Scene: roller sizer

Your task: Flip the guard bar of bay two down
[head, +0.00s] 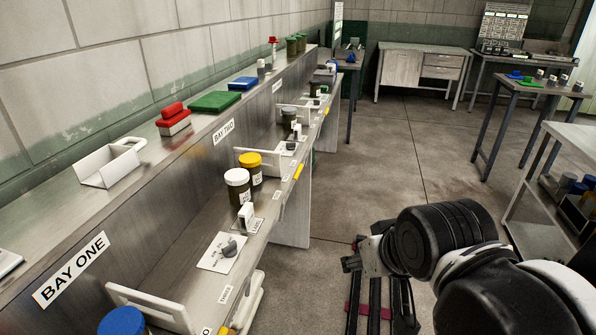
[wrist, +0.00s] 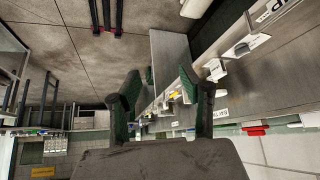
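The BAY TWO label (head: 223,131) is on the upright face of the long steel bench in the head view. A white guard bar (head: 258,154) stands on the lower shelf by this label, behind a white-lidded jar (head: 237,188) and a yellow-lidded jar (head: 250,170). It looks raised, but its exact angle is hard to tell. My gripper (head: 352,262) is right of the bench, over the floor and apart from the bar. In the wrist view my gripper (wrist: 165,98) has its two dark-green fingers wide apart, with nothing held between them.
The BAY ONE label (head: 72,268) and another white bar (head: 150,303) are nearer. A dial plate (head: 225,250) and white switch (head: 246,215) sit on the shelf.

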